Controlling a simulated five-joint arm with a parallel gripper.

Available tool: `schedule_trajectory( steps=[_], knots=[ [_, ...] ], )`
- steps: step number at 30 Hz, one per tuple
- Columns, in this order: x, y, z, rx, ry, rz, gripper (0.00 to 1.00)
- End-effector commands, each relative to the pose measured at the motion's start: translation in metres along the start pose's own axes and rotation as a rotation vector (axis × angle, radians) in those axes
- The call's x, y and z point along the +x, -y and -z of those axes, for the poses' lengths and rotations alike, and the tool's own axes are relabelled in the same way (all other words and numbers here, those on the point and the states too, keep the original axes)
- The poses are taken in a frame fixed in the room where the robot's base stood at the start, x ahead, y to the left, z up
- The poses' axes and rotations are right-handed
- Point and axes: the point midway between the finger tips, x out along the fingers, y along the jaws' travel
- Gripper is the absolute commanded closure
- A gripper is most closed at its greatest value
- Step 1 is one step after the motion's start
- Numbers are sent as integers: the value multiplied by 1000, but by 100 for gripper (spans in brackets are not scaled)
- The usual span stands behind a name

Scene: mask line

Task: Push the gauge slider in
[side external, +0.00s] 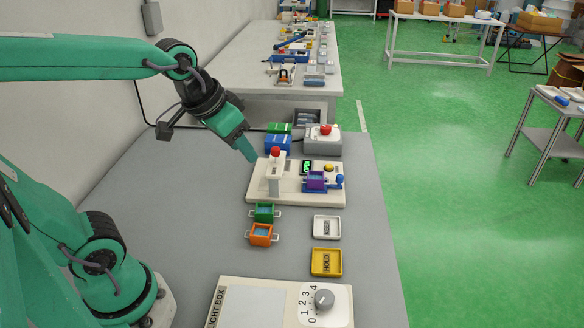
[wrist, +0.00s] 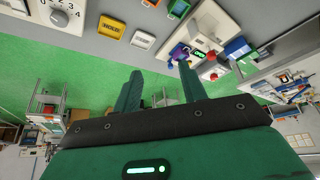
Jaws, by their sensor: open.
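The gauge is a cream base plate (side external: 291,197) on the grey bench, with a red-topped post (side external: 275,172), a small green-lit display (side external: 307,167) and a yellow button (side external: 329,168). A purple square frame (side external: 316,181) sits at its front right. The blue gauge slider (side external: 338,183), with a round knob, stands just right of the purple frame; whether they touch, I cannot tell. In the wrist view the purple frame (wrist: 179,50) is small, beyond the fingers. My gripper (side external: 252,157) is open and empty, left of the post and above the bench; its fingers also show in the wrist view (wrist: 160,90).
Nearer are green (side external: 263,212) and orange (side external: 261,235) handled frames, a white KEEP tray (side external: 326,227), a yellow HOLD tray (side external: 326,262) and a light box (side external: 262,305). Behind the gauge stand blue and green boxes (side external: 278,141) and a red-button box (side external: 323,143).

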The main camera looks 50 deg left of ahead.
Motion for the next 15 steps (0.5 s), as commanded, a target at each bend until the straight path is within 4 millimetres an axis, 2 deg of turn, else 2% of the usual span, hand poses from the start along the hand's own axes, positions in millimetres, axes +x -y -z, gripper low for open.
schedule_trajectory(
  steps=[3, 8, 15],
  knots=[
    [13, 1, 24, 0, 12, 1, 58],
    [32, 1, 53, 0, 21, 1, 58],
    [70, 2, 93, 0, 36, 2, 58]
  ],
)
